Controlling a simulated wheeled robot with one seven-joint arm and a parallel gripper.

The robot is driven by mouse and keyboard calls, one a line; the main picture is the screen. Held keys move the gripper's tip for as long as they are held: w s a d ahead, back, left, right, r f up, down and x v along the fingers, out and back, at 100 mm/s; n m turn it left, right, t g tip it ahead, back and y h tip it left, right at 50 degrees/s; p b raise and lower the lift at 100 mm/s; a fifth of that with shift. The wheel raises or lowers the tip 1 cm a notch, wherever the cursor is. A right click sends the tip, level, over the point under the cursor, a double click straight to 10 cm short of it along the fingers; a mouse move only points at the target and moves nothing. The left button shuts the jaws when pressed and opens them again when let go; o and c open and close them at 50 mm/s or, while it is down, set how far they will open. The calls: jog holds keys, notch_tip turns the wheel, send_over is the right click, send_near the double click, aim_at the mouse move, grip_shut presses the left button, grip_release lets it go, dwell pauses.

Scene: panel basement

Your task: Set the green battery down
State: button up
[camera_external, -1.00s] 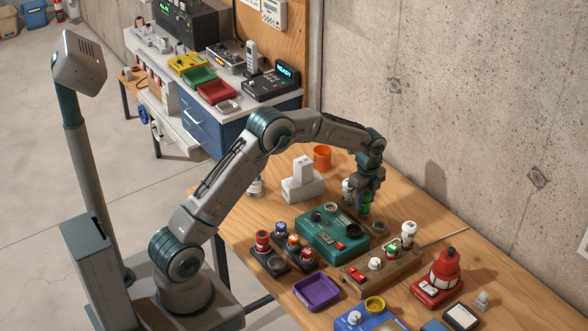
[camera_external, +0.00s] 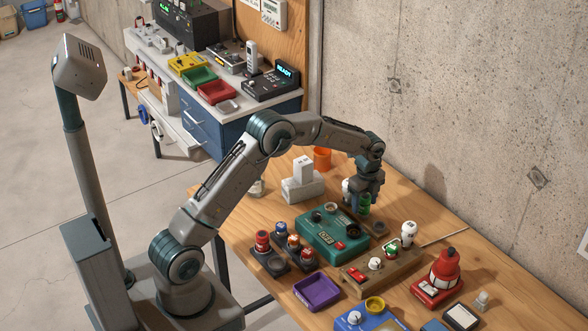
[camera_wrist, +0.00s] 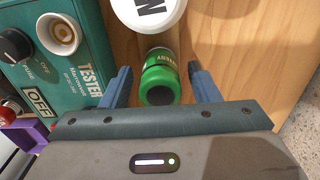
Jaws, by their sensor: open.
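The green battery (camera_external: 363,204) stands upright beside the teal tester at its far right side. My gripper (camera_external: 367,193) is just above it. In the wrist view the green battery (camera_wrist: 160,78) sits between the two blue-grey fingers of my gripper (camera_wrist: 158,85), with a gap on each side, so the fingers are apart and do not grip it. The battery's underside and what it rests on are hidden. The teal tester (camera_external: 318,236) also shows in the wrist view (camera_wrist: 62,78), with a dial and a round socket.
A white-topped object (camera_wrist: 148,12) marked M is close to the battery. A purple tray (camera_external: 316,292) lies nearer. Bare tabletop (camera_external: 440,222) lies toward the wall.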

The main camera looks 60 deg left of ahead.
aim_at(365, 196)
jog(key=shift+r, duration=0.1)
notch_tip(365, 196, up, 13)
jog(key=s+r+n, duration=0.3)
jog(key=s+r, duration=0.3)
jog(key=s, duration=0.1)
jog(key=s+r+n+t, duration=0.25)
jog(key=s+n, duration=0.35)
jog(key=s, duration=0.6)
jog(key=s+f+n, duration=0.2)
jog(key=s+n, duration=0.2)
jog(key=s, duration=0.6)
jog(key=s+f+n+t, duration=0.1)
jog(key=s+n, duration=0.4)
jog(key=s, duration=0.5)
jog(key=shift+a+f+b, duration=0.25)
jog(key=shift+f+b, duration=0.2)
jog(key=shift+f, duration=0.1)
